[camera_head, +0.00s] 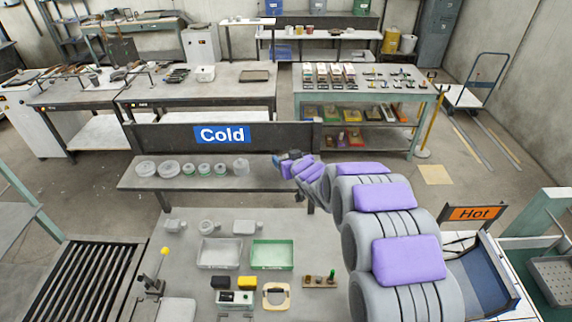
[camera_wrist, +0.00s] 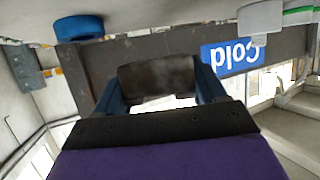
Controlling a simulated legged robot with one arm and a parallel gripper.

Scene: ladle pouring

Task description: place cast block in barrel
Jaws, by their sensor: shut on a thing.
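My gripper (camera_head: 288,157) is at the right part of the shelf under the "Cold" sign. In the wrist view, its blue fingers (camera_wrist: 158,85) are shut on a dark grey-brown block (camera_wrist: 158,76), which I take for the cast block. The block is too small to make out in the head view. A blue round thing (camera_wrist: 78,28) shows beyond the gripper in the wrist view, apart from the block. I cannot tell whether it is the barrel. A grey upright cylinder (camera_head: 241,167) stands on the shelf left of my gripper.
Several round lidded containers (camera_head: 183,169) line the shelf (camera_head: 150,184) on the left. The dark "Cold" panel (camera_head: 160,138) rises behind it. A bench in front holds a grey tray (camera_head: 220,252) and a green tray (camera_head: 272,254). A "Hot" sign (camera_head: 474,213) stands at right.

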